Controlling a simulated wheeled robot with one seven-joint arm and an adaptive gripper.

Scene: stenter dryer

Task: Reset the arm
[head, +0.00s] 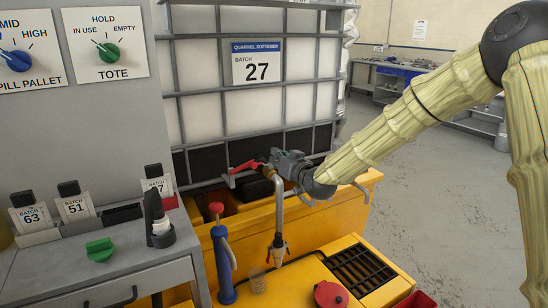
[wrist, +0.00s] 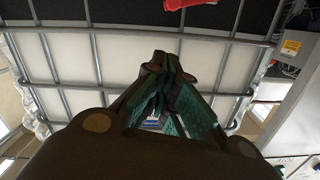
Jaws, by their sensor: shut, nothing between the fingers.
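My arm, in a pale ribbed sleeve, reaches in from the right in the head view. It ends in my gripper (head: 284,160), close in front of the caged white tank (head: 198,62) labelled batch 27. My gripper seems to be beside the red valve handle (head: 246,167) and the bent metal pipe (head: 278,208); I cannot tell whether it touches them. In the wrist view my gripper (wrist: 164,72) has its fingers together, with nothing held. The cage (wrist: 110,35) shows beyond them, and a red piece (wrist: 190,3) shows at the top edge.
A yellow spill pallet (head: 330,250) stands below my gripper, with a blue hand pump (head: 222,262) and a red cap (head: 330,294) on it. Open floor (head: 440,190) lies at right.

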